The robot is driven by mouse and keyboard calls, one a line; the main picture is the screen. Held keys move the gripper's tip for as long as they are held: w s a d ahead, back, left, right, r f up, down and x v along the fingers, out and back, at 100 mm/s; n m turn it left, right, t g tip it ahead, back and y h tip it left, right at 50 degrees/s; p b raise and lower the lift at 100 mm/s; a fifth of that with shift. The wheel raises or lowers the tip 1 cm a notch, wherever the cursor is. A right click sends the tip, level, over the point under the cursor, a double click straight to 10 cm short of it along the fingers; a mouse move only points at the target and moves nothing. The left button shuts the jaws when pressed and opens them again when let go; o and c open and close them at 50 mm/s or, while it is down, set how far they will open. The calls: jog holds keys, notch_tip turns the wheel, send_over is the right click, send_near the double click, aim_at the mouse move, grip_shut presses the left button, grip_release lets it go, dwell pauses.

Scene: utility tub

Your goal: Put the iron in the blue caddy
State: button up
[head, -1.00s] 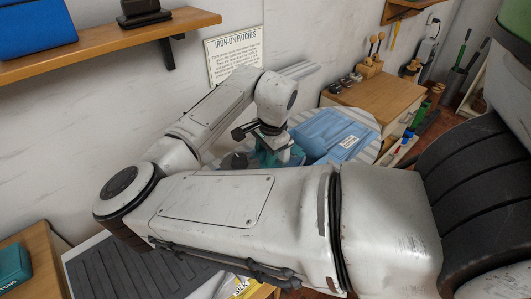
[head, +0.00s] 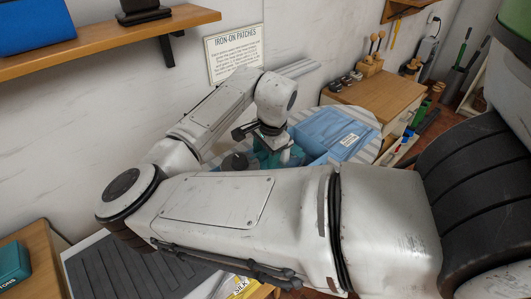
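A teal object (head: 266,160), which looks like the iron, shows in the head view just below my gripper (head: 272,143). My own arm covers much of it. The gripper points down at it, and its fingertips are too small and hidden to tell whether they grip it. A light blue container with a white label (head: 325,133), which looks like the blue caddy, sits on a striped surface (head: 369,152) just right of the gripper. Its inside is hard to make out.
A wooden cabinet (head: 385,100) with small tools stands behind right. A wooden shelf (head: 100,40) and an iron-on patches sign (head: 233,53) are on the wall. A dark round object (head: 236,161) is left of the teal one. A dark ribbed mat (head: 125,270) lies lower left.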

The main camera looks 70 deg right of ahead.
jog(key=shift+o, duration=0.7)
jog(key=shift+f, duration=0.1)
notch_tip(320, 180, up, 11)
jog(key=s+a+b, duration=0.1)
jog(key=shift+s+f, duration=0.15)
jog(key=shift+s, duration=0.25)
jog(key=shift+a, duration=0.1)
